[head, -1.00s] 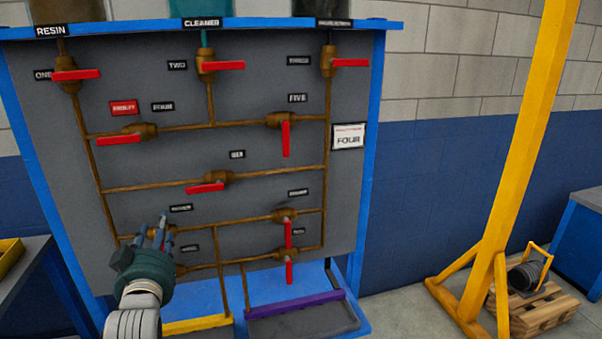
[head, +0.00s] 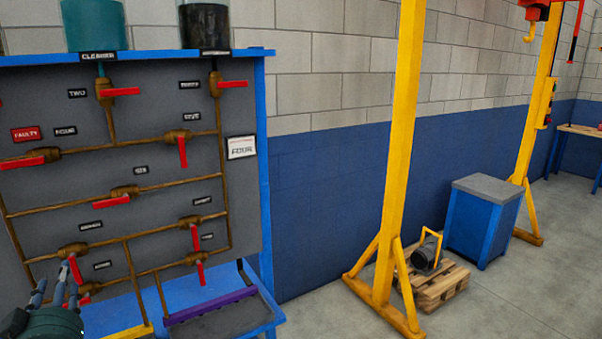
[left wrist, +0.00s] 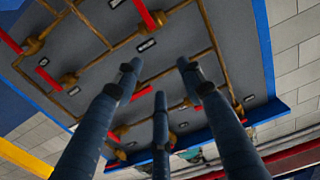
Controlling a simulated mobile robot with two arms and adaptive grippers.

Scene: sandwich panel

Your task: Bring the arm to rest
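My left gripper (head: 57,282) is at the bottom left of the head view, in front of the panel's lower left part. Its blue-grey fingers point up toward a brass valve (head: 72,250) with a red handle hanging down (head: 76,270). Whether a finger touches that handle cannot be told. The left wrist view shows the three fingers (left wrist: 158,72) spread apart with nothing held between them, and the panel tilted beyond. My right gripper is in neither view.
The grey panel (head: 60,178) carries brass pipes and several red-handled valves. A blue ledge with a purple-edged tray (head: 210,305) juts out below. To the right stand a yellow gantry post (head: 400,150), a pallet (head: 435,285) and a blue cabinet (head: 480,225). Floor between is free.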

